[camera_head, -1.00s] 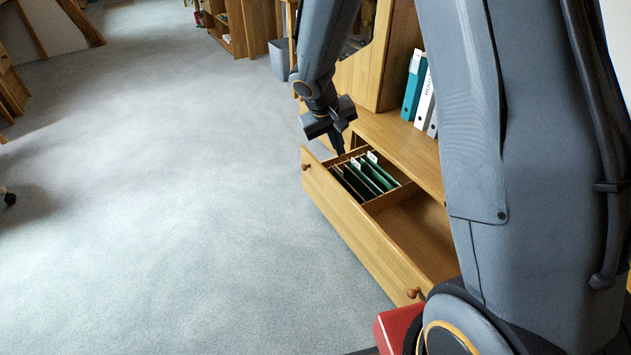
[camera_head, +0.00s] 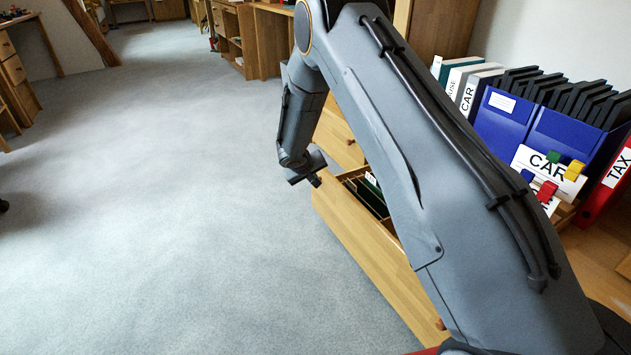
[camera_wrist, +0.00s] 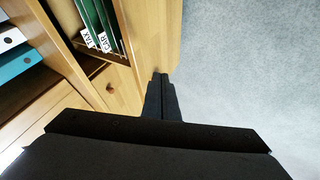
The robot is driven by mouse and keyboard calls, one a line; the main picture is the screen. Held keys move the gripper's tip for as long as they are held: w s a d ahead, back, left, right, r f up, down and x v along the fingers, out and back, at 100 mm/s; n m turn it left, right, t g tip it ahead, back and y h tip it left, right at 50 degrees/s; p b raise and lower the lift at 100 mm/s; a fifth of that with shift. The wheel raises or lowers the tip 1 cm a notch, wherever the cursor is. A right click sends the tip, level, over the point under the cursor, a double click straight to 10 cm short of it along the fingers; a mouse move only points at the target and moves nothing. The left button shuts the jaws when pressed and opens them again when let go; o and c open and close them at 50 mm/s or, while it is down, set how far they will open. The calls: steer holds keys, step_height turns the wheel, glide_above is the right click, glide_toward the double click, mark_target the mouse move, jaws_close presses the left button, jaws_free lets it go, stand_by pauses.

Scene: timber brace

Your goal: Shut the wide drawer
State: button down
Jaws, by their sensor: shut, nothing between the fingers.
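The wide drawer (camera_head: 368,256) stands open, its long wooden front facing the carpet. Folders with green covers (camera_head: 372,190) stand inside its far end; my arm hides much of the rest. A knob (camera_head: 440,324) shows near the front's near end. My gripper (camera_head: 318,184) is shut and empty at the drawer's far front corner. In the wrist view, my closed fingers (camera_wrist: 160,76) point toward the end of the drawer's wooden front (camera_wrist: 153,35), with carpet to the right. I cannot tell whether they touch it.
A cabinet panel with a knob (camera_head: 350,142) stands beyond the drawer. Blue file boxes (camera_head: 505,115), binders and a red TAX binder (camera_head: 612,185) stand at the right. Open carpet (camera_head: 170,230) lies left of the drawer.

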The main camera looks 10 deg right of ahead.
mark_target(332, 185)
steer(key=shift+w+d+f+b, duration=0.45)
steer(key=shift+w+d+f, duration=0.35)
steer(key=shift+d, duration=0.2)
steer(key=shift+w+d+f+b, duration=0.5)
steer(key=shift+w+d+f, duration=0.2)
steer(key=shift+d+f, duration=0.3)
steer(key=shift+w+d+f+b, duration=0.45)
steer(key=shift+w+d+f, duration=0.35)
steer(key=shift+d, duration=0.2)
steer(key=shift+d, duration=0.15)
